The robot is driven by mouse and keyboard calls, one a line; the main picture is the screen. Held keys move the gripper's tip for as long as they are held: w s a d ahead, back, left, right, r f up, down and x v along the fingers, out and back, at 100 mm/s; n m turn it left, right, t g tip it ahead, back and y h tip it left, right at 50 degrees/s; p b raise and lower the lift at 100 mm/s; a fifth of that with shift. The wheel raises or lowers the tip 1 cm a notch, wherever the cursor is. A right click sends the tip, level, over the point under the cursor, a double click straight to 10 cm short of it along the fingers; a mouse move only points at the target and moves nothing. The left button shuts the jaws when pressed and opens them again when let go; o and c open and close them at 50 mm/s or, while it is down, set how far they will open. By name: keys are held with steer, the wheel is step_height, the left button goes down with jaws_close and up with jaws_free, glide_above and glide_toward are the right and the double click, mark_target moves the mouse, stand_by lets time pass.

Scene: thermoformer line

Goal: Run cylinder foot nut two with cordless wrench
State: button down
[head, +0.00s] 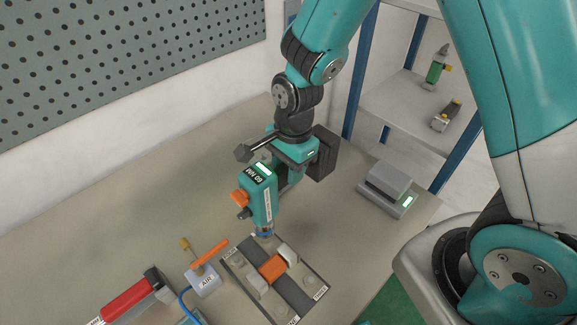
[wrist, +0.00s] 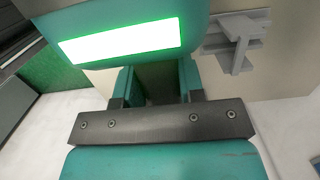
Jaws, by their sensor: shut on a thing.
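The teal cordless wrench (head: 262,199) hangs nose down in my gripper (head: 288,173), which is shut on it. Its label reads 60 NM, and an orange part sticks out on its left. Its socket end stands at the far corner of the dark mounting plate (head: 243,280), over or on a fastener there; contact cannot be told. That nut is hidden under the socket. An orange block (head: 272,268) and pale blocks sit on the plate, with round fasteners near other corners. In the wrist view, the wrench's lit green panel (wrist: 120,42) fills the top, with my jaws below it.
A blue-grey AIR block (head: 204,282) with an orange lever stands left of the plate, with a blue hose. A red cylinder (head: 130,300) lies at front left. A grey charger-like dock (head: 386,187) stands at right. The bench's back left is clear.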

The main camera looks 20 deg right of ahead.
steer(key=shift+f+b, duration=1.4)
steer(key=shift+f, duration=0.6)
steer(key=shift+r+p, duration=0.1)
steer(key=shift+p, duration=0.25)
stand_by(0.9)
steer(key=shift+f, duration=0.5)
stand_by(3.2)
